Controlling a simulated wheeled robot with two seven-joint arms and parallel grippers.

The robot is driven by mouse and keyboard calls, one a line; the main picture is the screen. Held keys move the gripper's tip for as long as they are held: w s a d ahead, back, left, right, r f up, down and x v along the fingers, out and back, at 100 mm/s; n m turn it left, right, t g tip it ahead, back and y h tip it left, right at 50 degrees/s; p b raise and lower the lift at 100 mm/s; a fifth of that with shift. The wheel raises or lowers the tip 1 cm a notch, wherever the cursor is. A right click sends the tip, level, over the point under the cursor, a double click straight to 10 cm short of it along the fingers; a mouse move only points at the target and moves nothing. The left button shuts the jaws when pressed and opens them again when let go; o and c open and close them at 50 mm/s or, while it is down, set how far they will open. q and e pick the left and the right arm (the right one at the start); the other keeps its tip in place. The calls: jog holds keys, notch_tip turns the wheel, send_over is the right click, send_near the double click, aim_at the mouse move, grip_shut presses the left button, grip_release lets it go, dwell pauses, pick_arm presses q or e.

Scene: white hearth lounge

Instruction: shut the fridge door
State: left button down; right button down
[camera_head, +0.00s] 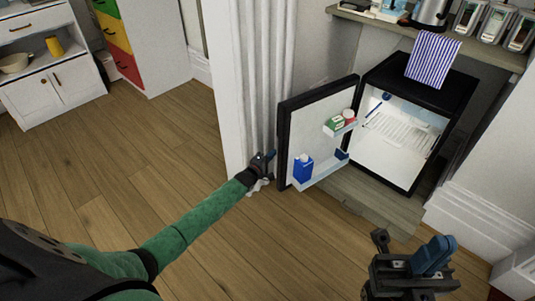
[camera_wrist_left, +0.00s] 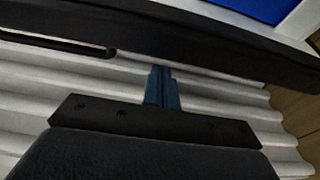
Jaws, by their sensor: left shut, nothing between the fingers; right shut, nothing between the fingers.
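The small black fridge (camera_head: 455,92) stands under the counter at the right with its white interior showing. Its door (camera_head: 310,128) stands wide open toward the left, with cartons on its inner shelves. My left gripper (camera_head: 268,158) is shut and empty at the outer side of the door, close to its free edge. In the left wrist view the blue fingers (camera_wrist_left: 161,84) are together, and the dark door edge (camera_wrist_left: 200,45) crosses just beyond them; I cannot tell whether they touch. My right gripper (camera_head: 432,258) is shut and empty at the lower right, in front of the fridge.
A white curtain (camera_head: 265,70) hangs right behind the door and my left gripper. A blue carton (camera_head: 303,169) sits in the door's lower shelf. Wooden floor (camera_head: 130,150) is clear at the left.

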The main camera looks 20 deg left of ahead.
pick_arm(q)
jog(key=shift+s+d, duration=0.25)
jog(key=shift+d, duration=0.1)
dwell(0.3)
